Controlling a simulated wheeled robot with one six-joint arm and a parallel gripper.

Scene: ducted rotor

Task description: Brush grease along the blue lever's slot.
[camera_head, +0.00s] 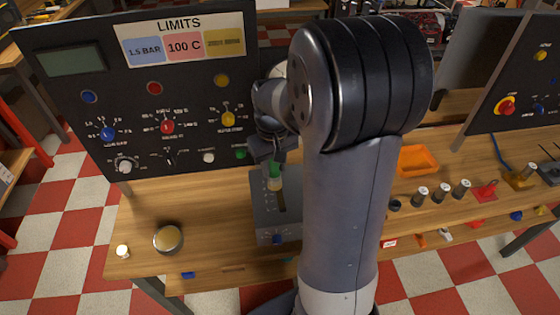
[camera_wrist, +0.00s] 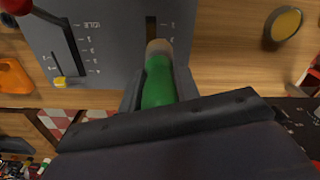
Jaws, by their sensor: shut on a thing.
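My gripper (camera_head: 273,163) is shut on a green-handled brush (camera_head: 274,182) that points down at a grey slotted lever box (camera_head: 262,220). In the wrist view my gripper (camera_wrist: 158,92) has the green brush handle (camera_wrist: 158,85) between its fingers. The pale bristle tip (camera_wrist: 159,46) is at the near end of a dark slot (camera_wrist: 151,27) with scale marks beside it. I cannot tell whether the bristles touch the slot. A blue knob (camera_head: 277,238) is at the box's front end; it is not seen in the wrist view. My arm hides the box's right part.
A round tin of tan paste (camera_head: 168,239) stands left of the box; it also shows in the wrist view (camera_wrist: 284,24). A red knob (camera_wrist: 15,5) and a yellow knob (camera_wrist: 66,82) are by another slot. A LIMITS panel (camera_head: 150,90) rises behind. An orange tray (camera_head: 416,160) is right.

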